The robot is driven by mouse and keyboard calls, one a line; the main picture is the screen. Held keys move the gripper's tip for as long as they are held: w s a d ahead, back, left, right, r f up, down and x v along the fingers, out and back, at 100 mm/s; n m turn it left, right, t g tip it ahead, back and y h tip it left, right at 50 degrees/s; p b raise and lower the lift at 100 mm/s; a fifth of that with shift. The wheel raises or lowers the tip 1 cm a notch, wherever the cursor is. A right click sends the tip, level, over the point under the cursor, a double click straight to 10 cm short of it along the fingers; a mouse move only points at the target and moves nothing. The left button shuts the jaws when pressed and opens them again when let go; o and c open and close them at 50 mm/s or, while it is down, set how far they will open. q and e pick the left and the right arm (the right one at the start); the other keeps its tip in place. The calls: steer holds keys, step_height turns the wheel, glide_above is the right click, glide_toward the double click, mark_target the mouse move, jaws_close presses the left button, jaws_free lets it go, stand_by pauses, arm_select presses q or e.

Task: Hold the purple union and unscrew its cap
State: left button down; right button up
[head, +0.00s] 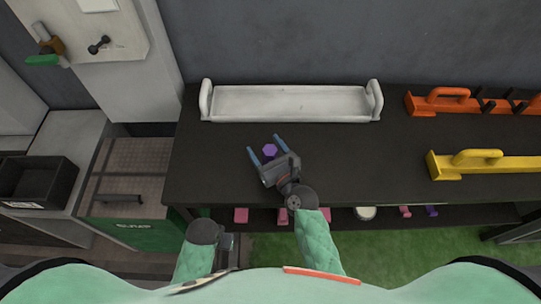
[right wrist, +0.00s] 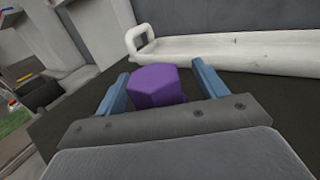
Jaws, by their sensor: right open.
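The purple union (head: 270,150) is on the dark table, in front of the white tray. In the right wrist view the union (right wrist: 158,86) shows a six-sided top and flat sides. Its cap cannot be told apart from its body. My right gripper (head: 263,143) is open, with its blue fingers on either side of the union. In the right wrist view a gap shows at the right finger; the left finger looks close to the union, and contact is not clear. My left gripper (head: 229,243) is low, in front of the table edge, and its fingers are not clear.
The long white tray (head: 290,118) with two end handles lies behind the union. An orange rack (head: 425,104) and a yellow one (head: 447,170) lie at the right. A lower shelf (head: 335,217) holds several pink and purple pieces. The table between union and racks is clear.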

steer(key=v, duration=1.2)
